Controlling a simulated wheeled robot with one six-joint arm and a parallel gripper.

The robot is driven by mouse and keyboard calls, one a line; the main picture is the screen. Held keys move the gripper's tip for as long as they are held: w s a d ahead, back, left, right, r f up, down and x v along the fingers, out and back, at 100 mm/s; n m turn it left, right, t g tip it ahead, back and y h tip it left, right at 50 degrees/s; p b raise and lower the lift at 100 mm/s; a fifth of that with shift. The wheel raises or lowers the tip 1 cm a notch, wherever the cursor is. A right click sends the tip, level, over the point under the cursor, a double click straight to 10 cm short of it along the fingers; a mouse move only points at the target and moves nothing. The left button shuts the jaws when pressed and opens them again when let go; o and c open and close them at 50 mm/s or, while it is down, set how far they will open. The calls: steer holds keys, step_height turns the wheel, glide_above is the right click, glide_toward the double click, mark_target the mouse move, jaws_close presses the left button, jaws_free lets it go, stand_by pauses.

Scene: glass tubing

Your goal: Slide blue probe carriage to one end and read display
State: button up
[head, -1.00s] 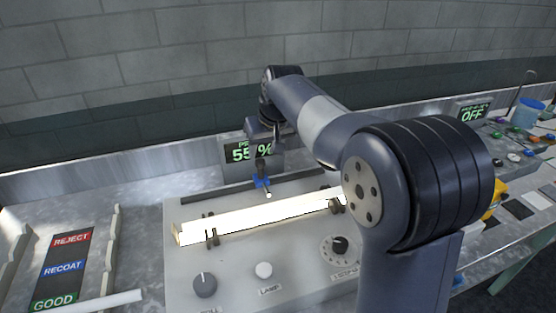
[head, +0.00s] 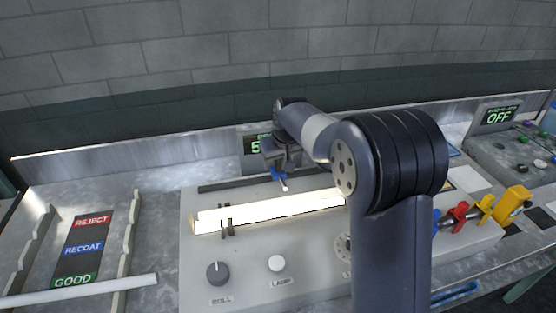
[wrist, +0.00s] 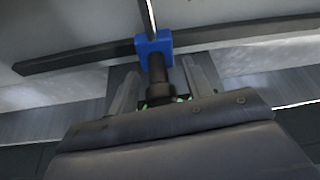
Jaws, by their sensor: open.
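The blue probe carriage (head: 279,176) sits near the middle of a dark rail (head: 230,184), behind a brightly lit glass tube (head: 270,209). In the wrist view the blue carriage (wrist: 153,43) is on the rail (wrist: 75,59), with a dark post reaching from it toward my gripper (wrist: 160,72). The gripper's two fingers are apart, one on each side of the post. In the head view my gripper (head: 279,164) is right at the carriage. The display (head: 256,144) behind shows a green 5; my arm hides the rest of its reading.
The grey bench has a roll knob (head: 217,272) and a lamp button (head: 276,263) in front. A rack with reject, recoat and good labels (head: 84,248) is at left, with a white rod (head: 80,291) across it. Red and yellow clamps (head: 481,207) stand at right.

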jaws_close()
stand_by(0.5)
